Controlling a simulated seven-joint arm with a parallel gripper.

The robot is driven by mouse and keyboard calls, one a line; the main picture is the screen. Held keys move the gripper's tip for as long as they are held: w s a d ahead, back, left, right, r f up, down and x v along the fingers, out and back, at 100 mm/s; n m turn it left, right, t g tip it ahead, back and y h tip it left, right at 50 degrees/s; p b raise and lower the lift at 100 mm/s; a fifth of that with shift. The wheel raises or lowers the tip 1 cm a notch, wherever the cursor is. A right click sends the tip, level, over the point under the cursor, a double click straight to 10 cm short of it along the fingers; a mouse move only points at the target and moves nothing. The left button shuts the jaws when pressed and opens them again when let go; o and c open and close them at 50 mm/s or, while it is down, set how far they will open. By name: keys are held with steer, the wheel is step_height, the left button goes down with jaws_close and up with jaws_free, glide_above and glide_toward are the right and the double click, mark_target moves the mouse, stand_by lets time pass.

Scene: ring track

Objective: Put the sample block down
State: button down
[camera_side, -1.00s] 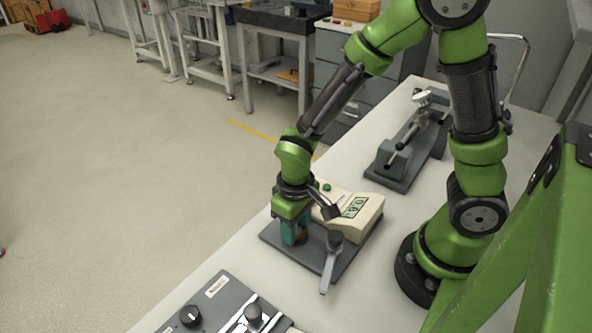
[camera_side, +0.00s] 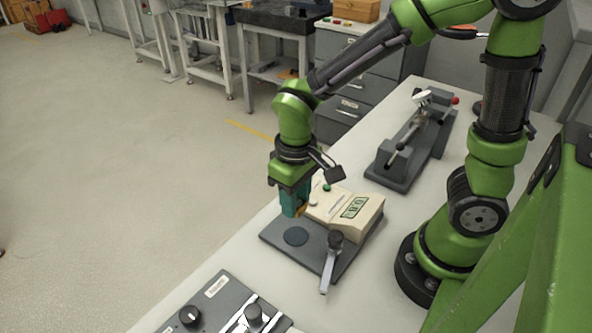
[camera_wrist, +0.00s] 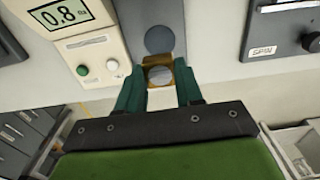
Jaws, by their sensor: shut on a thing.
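My gripper (camera_side: 294,204) is shut on the sample block (camera_wrist: 160,61), a small brown-orange block with a round grey top. In the wrist view the block sits between the green fingers. In the side view the fingers and block hang above a grey plate (camera_side: 273,240) with a dark round pad (camera_side: 296,236). The pad is bare, and it also shows in the wrist view (camera_wrist: 159,40) just beyond the block. A cream box with a display (camera_side: 346,211) stands on the same plate.
A lever with a dark knob (camera_side: 331,262) stands at the plate's front right. A grey panel with knobs (camera_side: 222,306) lies at the near edge of the bench. A grey fixture (camera_side: 411,146) stands behind. The bench is clear between them.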

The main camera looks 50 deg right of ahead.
glide_above(260, 266)
step_height(260, 266, down, 10)
steer(key=shift+r, duration=0.25)
steer(key=shift+f, duration=0.1)
steer(key=c, duration=0.7)
jaws_free()
steer(key=shift+c, duration=0.2)
